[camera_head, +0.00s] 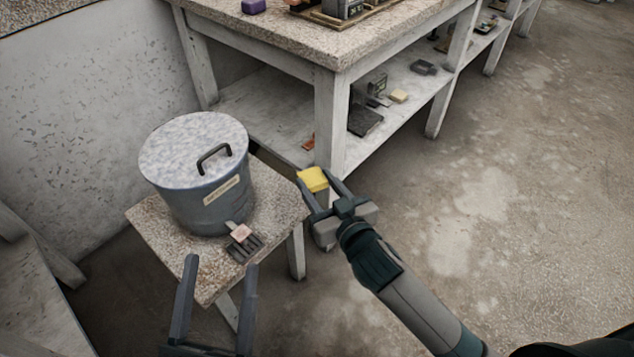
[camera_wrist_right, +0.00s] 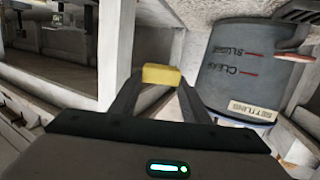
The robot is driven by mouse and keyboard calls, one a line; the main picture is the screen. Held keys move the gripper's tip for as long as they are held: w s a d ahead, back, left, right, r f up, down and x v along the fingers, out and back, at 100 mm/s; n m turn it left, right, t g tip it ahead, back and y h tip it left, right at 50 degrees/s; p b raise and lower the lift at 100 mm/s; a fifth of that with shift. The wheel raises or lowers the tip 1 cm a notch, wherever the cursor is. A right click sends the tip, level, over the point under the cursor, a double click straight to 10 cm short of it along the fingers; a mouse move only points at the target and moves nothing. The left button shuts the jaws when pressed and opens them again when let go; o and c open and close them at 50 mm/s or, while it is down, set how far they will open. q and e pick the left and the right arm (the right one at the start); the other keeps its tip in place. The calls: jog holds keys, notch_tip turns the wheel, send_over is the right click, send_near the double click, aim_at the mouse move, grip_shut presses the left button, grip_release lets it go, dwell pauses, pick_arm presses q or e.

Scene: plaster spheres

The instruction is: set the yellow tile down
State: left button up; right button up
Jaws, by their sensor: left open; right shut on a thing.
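The yellow tile (camera_head: 313,179) is a small block between the fingertips of my right gripper (camera_head: 322,188), which is shut on it. My right gripper holds it in the air by the right side of the small stone-topped table (camera_head: 275,200). In the right wrist view the tile (camera_wrist_right: 161,75) shows between the two fingers (camera_wrist_right: 160,82). My left gripper (camera_head: 221,264) is open and empty in front of the small table's near edge.
A grey lidded bucket (camera_head: 205,190) with a label stands on the small table. A pinkish block (camera_head: 241,232) lies on a dark slatted piece (camera_head: 245,249) near its front. A large workbench (camera_head: 330,50) with a cluttered lower shelf stands behind. The floor at right is clear.

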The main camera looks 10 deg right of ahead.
jog(key=s+d+r+m+h, duration=0.2)
jog(key=d+r+h, duration=0.1)
jog(key=d+r, duration=0.5)
jog(key=shift+d+r+m+h, duration=0.25)
jog(key=shift+r+m+h, duration=0.05)
jog(key=shift+r, duration=0.35)
